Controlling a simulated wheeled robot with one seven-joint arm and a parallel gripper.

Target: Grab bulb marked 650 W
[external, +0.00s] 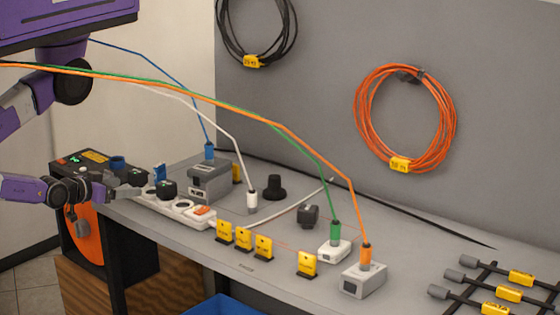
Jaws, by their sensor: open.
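I cannot make out a bulb marked 650 W in the external view, and the small labels are too small to read. My gripper (143,184) reaches in from the left, open, at the left end of the grey bench. It is beside a white power strip (172,208) that has blue and black plugs in it. I see nothing held between the fingers, though their tips are small and partly merge with the plugs behind.
The bench (235,268) holds a grey box (210,182), a black knob-like piece (275,188), yellow tags (263,247), a white adapter (334,250) and another grey box (363,280). Coloured cables arch above. A blue bin (222,307) is below the front edge.

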